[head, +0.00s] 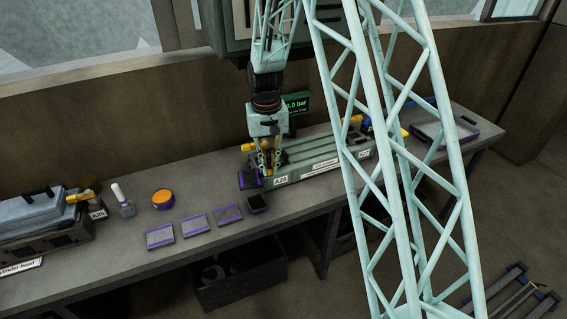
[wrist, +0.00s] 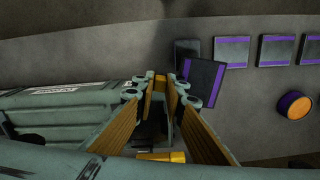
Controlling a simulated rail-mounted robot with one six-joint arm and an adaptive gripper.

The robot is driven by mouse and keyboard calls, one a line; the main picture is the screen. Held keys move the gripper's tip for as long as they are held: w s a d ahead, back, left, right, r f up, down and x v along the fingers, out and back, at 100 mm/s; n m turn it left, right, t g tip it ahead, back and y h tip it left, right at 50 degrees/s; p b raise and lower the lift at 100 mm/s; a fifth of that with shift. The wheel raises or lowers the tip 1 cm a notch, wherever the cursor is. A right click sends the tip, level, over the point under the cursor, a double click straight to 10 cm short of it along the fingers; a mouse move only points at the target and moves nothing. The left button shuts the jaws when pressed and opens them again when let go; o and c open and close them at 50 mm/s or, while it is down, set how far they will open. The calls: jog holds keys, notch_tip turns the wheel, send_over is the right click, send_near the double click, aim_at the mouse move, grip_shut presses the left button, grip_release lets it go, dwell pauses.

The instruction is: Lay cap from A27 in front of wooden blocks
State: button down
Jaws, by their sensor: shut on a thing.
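A small yellow-orange patch shows between the tips, but I cannot make out what is held. A yellow fitting (wrist: 160,157) lies beside the fingers; one (head: 247,147) shows left of my gripper in the head view. The A27 plate (head: 364,154) is at the housing's right end, partly behind a lattice mast. I cannot make out the wooden blocks.
A dark purple-edged block (wrist: 203,80) is close beside my fingertips. Several purple-striped blocks (head: 194,223) form a row along the bench front. An orange-topped purple round tin (head: 163,198), a white-topped bottle (head: 122,199) and another grey housing (head: 40,220) stand left. A tray (head: 455,130) is right.

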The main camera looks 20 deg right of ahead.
aim_at(260, 179)
jog(key=shift+s+a+f+n, duration=0.1)
jog(key=shift+s+a+n, duration=0.1)
jog(key=shift+a+n, duration=0.5)
jog(key=shift+s+a+f+n, duration=0.15)
jog(key=shift+a+n, duration=0.15)
jog(key=shift+a, duration=0.8)
